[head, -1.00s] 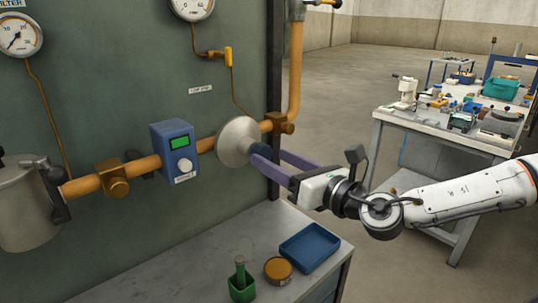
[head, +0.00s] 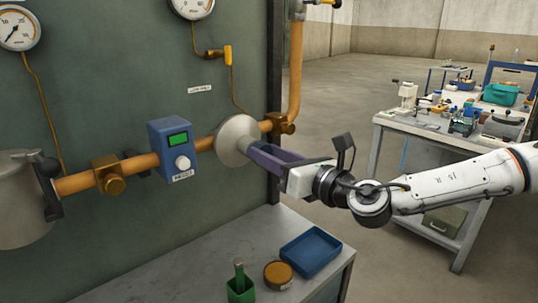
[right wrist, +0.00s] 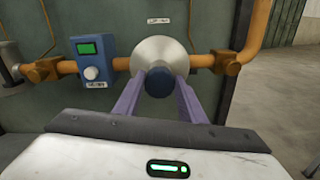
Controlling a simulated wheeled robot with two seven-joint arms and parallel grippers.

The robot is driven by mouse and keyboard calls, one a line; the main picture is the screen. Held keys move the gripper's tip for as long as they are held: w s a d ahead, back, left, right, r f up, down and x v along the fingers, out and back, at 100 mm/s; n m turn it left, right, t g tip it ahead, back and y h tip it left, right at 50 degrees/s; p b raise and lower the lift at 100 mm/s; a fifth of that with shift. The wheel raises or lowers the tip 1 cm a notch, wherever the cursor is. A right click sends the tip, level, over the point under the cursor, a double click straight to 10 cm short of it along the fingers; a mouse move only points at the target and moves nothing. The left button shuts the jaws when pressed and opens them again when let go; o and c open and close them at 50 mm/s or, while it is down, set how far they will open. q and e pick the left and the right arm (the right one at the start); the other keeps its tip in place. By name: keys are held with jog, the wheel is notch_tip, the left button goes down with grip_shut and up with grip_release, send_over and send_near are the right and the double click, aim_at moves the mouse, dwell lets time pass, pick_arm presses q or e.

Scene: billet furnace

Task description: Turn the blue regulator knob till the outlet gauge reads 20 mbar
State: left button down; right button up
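The blue regulator knob (right wrist: 159,83) sits at the centre of the round pale regulator body (head: 236,140) on the orange pipe. My right gripper (right wrist: 160,84) has its two purple fingers on either side of the knob and appears shut on it. In the head view the right gripper (head: 259,157) reaches the knob from the right, hiding most of it. A dial gauge (head: 192,7) above, joined by a thin tube towards the regulator's right, is cut off by the frame's top, and its reading cannot be made out. My left gripper is out of view.
A blue box (head: 174,150) with a green display and white dial sits left of the regulator. Another gauge (head: 19,28) is at far left. A cluttered table stands right.

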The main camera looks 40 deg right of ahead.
jog(key=c, duration=0.5)
jog(key=shift+o, duration=0.2)
jog(key=shift+m+b, duration=0.95)
jog(key=shift+m, duration=0.05)
jog(key=o, duration=1)
jog(key=shift+o, duration=0.2)
